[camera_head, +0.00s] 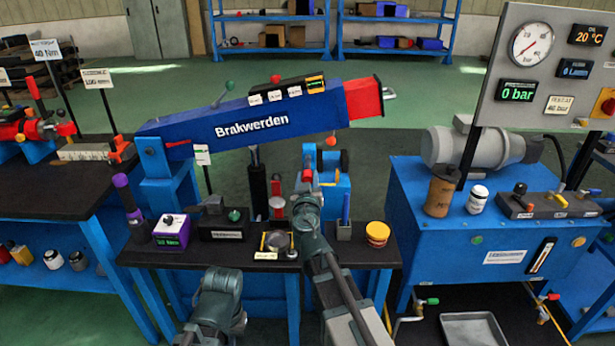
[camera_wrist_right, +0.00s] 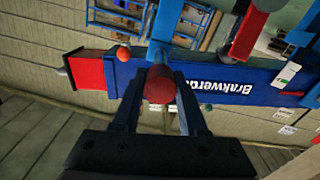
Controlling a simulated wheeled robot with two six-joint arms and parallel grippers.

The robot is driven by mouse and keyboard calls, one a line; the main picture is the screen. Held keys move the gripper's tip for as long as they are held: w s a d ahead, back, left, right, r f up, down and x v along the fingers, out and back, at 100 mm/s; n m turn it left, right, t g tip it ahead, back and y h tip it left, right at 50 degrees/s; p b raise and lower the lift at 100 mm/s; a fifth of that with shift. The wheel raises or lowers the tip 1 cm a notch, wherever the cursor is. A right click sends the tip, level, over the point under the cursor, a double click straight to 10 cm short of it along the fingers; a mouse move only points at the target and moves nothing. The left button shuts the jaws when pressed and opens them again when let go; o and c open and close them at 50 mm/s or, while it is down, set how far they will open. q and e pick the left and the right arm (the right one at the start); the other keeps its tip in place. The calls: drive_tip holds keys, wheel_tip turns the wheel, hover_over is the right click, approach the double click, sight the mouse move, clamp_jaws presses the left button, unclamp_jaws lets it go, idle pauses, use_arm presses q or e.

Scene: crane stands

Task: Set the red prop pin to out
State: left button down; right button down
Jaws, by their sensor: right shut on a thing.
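The red prop pin shows as a red round-ended cylinder (camera_wrist_right: 159,85) between the two fingers of my right gripper (camera_wrist_right: 160,98) in the right wrist view. In the head view its red end (camera_head: 307,175) shows at the tip of my right gripper (camera_head: 306,186), below the blue crane boom (camera_head: 210,128) marked "Brakwerden". My right gripper is shut on the pin. How far the pin sits in or out of its hole is hidden.
The black-topped bench (camera_head: 340,250) holds a purple box (camera_head: 172,232), a yellow-topped pot (camera_head: 377,233) and small parts around my right arm. A blue pump unit (camera_head: 420,200) with gauge panel (camera_head: 500,60) stands right. An orange ball (camera_head: 318,129) hangs near the boom.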

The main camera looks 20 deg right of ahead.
drive_tip(key=shift+s, duration=0.2)
drive_tip(key=shift+c, duration=2.2)
unclamp_jaws()
drive_tip(key=shift+s, duration=0.15)
